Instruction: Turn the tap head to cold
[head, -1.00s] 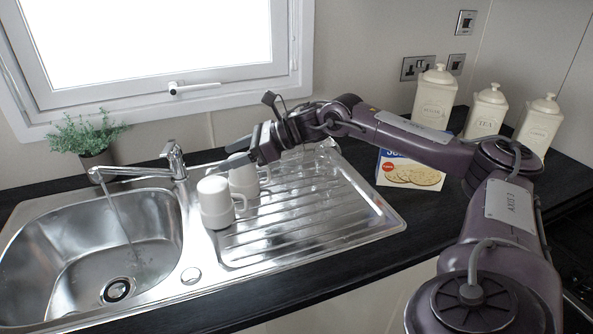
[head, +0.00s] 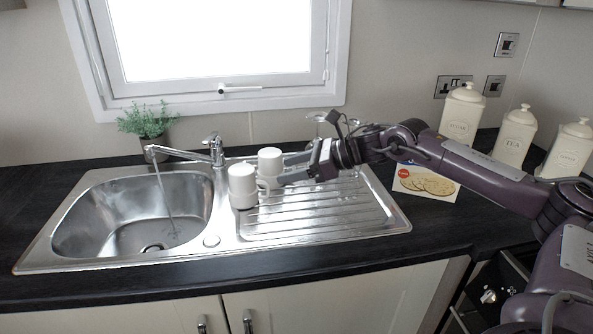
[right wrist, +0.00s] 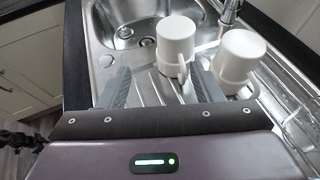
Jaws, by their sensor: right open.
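The chrome tap (head: 215,150) stands behind the sink, its lever head (head: 212,138) on top. Its spout (head: 160,151) reaches left over the bowl, and a stream of water (head: 165,190) runs from it. I cannot tell which temperature the head is set to. My right gripper (head: 283,170) is open and empty, to the right of the tap and just right of two white mugs. In the right wrist view its two fingers (right wrist: 160,75) are spread, with the mugs beyond them. The tap's base (right wrist: 229,12) shows at that view's top edge. My left gripper is not in view.
The front mug (head: 242,187) and back mug (head: 270,162) stand upside down on the drainer (head: 330,215), between gripper and tap. Glasses (head: 318,122) stand behind the gripper. A potted plant (head: 147,121) is behind the spout. A cracker box (head: 425,184) and canisters (head: 515,135) are at right.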

